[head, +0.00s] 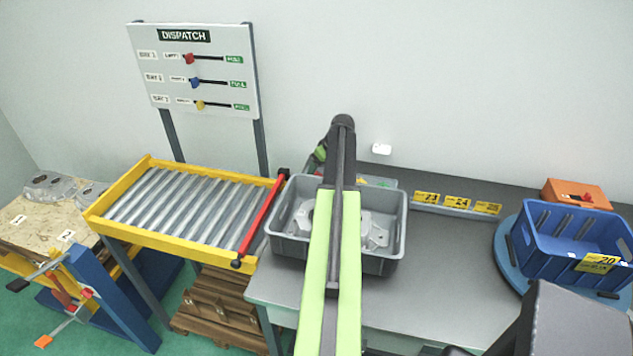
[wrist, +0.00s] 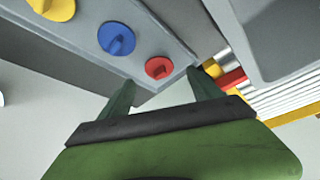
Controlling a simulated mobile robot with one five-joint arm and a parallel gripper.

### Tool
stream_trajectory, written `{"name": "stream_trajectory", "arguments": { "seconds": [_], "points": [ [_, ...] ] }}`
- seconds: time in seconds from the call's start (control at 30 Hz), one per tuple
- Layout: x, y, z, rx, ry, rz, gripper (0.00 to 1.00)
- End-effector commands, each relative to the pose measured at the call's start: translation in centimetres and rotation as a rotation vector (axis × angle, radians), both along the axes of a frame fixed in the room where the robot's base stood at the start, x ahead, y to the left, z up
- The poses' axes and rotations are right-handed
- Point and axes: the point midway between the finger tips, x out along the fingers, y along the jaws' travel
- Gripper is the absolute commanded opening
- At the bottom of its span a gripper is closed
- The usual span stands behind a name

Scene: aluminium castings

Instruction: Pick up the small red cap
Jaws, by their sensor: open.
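In the wrist view, the small red cap (wrist: 159,67) is a round red disc with a raised grip. It sits at the end of a row on a grey holder (wrist: 165,28), next to a blue cap (wrist: 116,38) and a yellow cap (wrist: 52,8). My gripper (wrist: 160,77) is open, its two dark green fingers spread to either side of the red cap. The space between them is empty. I cannot tell how far above the cap the fingertips are.
A grey bin (head: 285,240) with metal castings stands beneath my arm in the head view. A roller conveyor (head: 190,258) with a red bar (head: 262,220) is to its left. A blue crate (head: 545,250) and orange box (head: 577,195) are right.

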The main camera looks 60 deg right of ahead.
Motion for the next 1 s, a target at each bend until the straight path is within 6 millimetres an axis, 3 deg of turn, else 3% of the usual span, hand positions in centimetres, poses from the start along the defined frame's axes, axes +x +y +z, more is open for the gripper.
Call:
{"name": "stream_trajectory", "arguments": {
  "seconds": [0.1,0.23,0.5,1.0],
  "points": [
    [0.7,-0.3,-2.5,0.0,0.0,0.001,0.74],
    [1.5,-0.6,-4.4,-0.001,0.0,0.002,0.74],
    [1.7,-0.5,-4.2,0.0,0.0,0.001,0.72],
    [1.7,-0.5,-4.2,0.0,0.0,0.002,0.1]
  ]
}}
